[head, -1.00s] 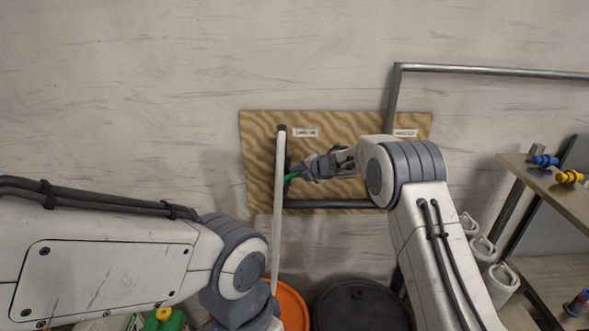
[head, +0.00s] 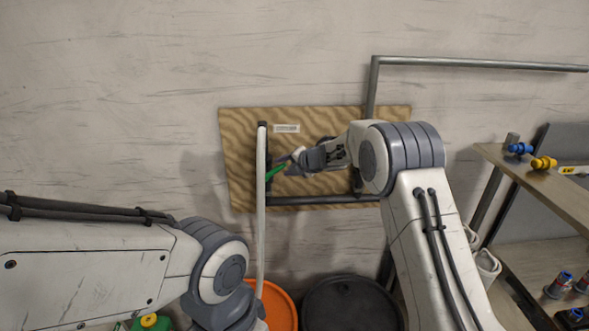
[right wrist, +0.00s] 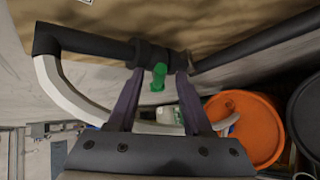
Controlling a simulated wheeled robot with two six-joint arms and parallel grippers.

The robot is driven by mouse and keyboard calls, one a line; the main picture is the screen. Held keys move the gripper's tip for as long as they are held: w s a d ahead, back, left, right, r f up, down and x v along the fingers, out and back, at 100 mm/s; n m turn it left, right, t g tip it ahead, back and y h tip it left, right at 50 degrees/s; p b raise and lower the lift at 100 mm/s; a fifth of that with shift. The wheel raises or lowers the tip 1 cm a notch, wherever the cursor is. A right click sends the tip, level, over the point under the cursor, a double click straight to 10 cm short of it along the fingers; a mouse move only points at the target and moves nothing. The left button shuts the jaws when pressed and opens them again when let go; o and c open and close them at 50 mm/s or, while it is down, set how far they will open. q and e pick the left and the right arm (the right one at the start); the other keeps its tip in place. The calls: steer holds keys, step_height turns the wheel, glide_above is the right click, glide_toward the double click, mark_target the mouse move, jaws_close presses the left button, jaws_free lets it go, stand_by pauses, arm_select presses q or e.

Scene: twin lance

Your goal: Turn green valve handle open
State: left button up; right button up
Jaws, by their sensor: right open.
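The green valve handle (head: 277,171) is on dark pipework in front of the wavy-patterned wooden board (head: 238,160), beside the upright white pipe (head: 261,215). In the right wrist view the green handle (right wrist: 158,76) sticks out from a black pipe fitting (right wrist: 150,54), end toward the camera. My right gripper (head: 292,163) is at the handle in the head view. In the right wrist view its fingers (right wrist: 158,90) are apart, one on each side of the handle, with visible gaps. My left arm comes in from the left; its gripper is out of view.
An orange barrel (head: 277,305) and a black barrel (head: 350,305) stand below the board. A grey pipe frame (head: 480,65) runs along the wall at upper right. A wooden shelf (head: 520,190) with blue and yellow fittings stands at the right.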

steer(key=b+v, duration=0.2)
steer(key=v, duration=0.5)
steer(key=shift+d+r, duration=0.15)
steer(key=shift+s, duration=0.15)
